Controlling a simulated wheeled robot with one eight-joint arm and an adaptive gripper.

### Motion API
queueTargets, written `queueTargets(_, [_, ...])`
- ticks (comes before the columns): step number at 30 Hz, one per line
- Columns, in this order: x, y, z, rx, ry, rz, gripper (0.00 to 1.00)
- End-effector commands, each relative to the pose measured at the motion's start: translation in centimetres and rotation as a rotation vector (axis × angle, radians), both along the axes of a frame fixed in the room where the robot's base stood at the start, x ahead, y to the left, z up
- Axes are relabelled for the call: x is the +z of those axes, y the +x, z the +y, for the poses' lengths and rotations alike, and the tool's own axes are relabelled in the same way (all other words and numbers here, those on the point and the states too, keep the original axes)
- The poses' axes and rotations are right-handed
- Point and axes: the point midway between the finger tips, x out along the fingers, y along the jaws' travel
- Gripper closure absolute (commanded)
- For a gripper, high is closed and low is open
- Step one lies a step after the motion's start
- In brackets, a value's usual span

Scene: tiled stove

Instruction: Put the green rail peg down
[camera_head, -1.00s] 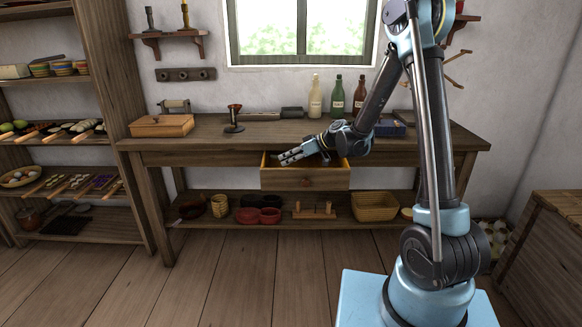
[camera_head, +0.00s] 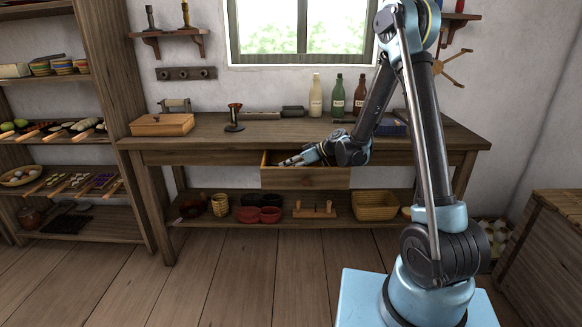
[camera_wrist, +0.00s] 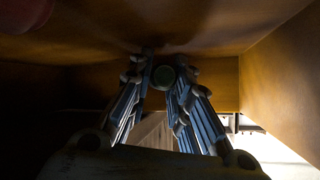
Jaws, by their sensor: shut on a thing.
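The green rail peg (camera_wrist: 163,77) shows in the wrist view as a dark green round end between my fingertips. My gripper (camera_wrist: 163,74) is shut on it, close to a brown wooden surface. In the head view my gripper (camera_head: 286,162) is low at the open drawer (camera_head: 306,178) under the tabletop, with its fingers at the drawer's left part. The peg cannot be made out in the head view. Whether it touches the drawer bottom cannot be told.
Wooden walls close in around my gripper in the wrist view, with a blurred reddish thing (camera_wrist: 24,12) at upper left. The workbench (camera_head: 215,137) carries a wooden box (camera_head: 162,125), a dark stand (camera_head: 234,120) and several bottles (camera_head: 338,97). A shelf with bowls and baskets lies below.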

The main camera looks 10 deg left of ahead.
Motion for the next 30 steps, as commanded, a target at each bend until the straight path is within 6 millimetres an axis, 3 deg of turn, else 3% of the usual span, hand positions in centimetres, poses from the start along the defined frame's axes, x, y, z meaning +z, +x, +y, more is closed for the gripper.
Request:
queueTargets(4, [-0.1,0.0,-0.1,-0.001,-0.001,0.000,1.00])
queueTargets(5, [-0.2,0.0,-0.1,-0.001,-0.001,0.000,0.75])
queueTargets(7, [-0.2,0.0,-0.1,-0.001,-0.001,0.000,0.61])
queueTargets(19, [-0.1,0.1,-0.2,-0.002,-0.001,0.000,0.61])
queueTargets(25, [1.3,0.0,-0.2,-0.002,-0.001,0.000,0.61])
queueTargets(30, [2.7,0.1,-2.8,-0.005,-0.001,0.001,0.61])
